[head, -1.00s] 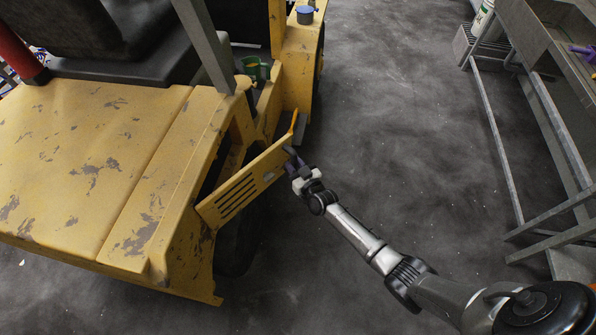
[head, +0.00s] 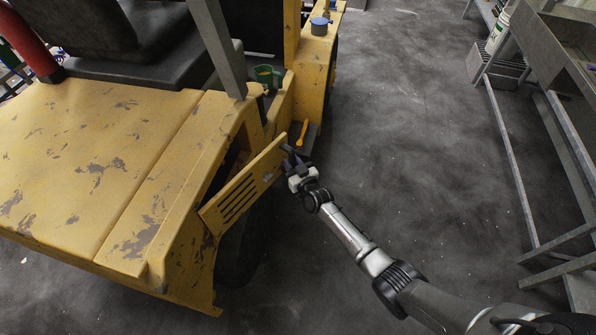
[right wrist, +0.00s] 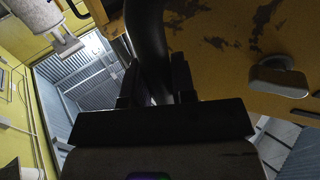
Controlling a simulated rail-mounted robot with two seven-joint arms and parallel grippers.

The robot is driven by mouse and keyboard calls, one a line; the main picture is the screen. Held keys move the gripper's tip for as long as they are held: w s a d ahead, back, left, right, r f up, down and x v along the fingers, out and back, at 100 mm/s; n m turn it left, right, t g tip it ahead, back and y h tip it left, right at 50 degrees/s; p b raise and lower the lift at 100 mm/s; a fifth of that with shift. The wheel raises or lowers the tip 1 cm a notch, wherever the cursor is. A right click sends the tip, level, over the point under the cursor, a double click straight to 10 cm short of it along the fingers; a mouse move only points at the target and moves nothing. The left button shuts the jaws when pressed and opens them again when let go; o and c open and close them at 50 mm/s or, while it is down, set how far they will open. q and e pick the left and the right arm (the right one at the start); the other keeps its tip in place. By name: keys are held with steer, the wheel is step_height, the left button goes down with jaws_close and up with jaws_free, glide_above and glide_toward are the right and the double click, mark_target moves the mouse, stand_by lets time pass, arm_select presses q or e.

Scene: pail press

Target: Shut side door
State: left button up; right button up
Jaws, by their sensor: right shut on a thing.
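The side door (head: 243,190) is a yellow slotted panel on the side of the worn yellow vehicle (head: 90,150). It stands partly open, angled out from the body, with a dark gap behind it. My right gripper (head: 294,163) is at the door's far, free end, on its outer side. It is shut on the door's dark handle (head: 287,149). In the right wrist view the curved black handle (right wrist: 148,45) runs between the fingers, beside the yellow door face (right wrist: 220,60). My left gripper is not in view.
A green cup (head: 265,76) and a blue-lidded can (head: 319,26) stand on the vehicle. An orange-handled tool (head: 303,131) lies on a dark step behind the door's end. A grey metal bench (head: 545,130) stands at the right. The floor between is clear.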

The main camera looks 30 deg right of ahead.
steer(key=shift+w+a+f+b, duration=0.1)
steer(key=shift+w+b, duration=0.15)
steer(key=shift+w, duration=0.2)
steer(key=shift+w+a+f+b, duration=0.1)
steer(key=shift+w+b, duration=0.15)
steer(key=shift+w, duration=0.2)
steer(key=shift+w+a+r, duration=0.1)
steer(key=shift+w+r, duration=0.1)
steer(key=shift+w, duration=0.25)
steer(key=o, duration=1)
steer(key=shift+c, duration=0.2)
steer(key=shift+s, duration=0.1)
steer(key=s+p, duration=0.4)
steer(key=s, duration=0.9)
steer(key=shift+s+a, duration=0.3)
steer(key=shift+a, duration=0.1)
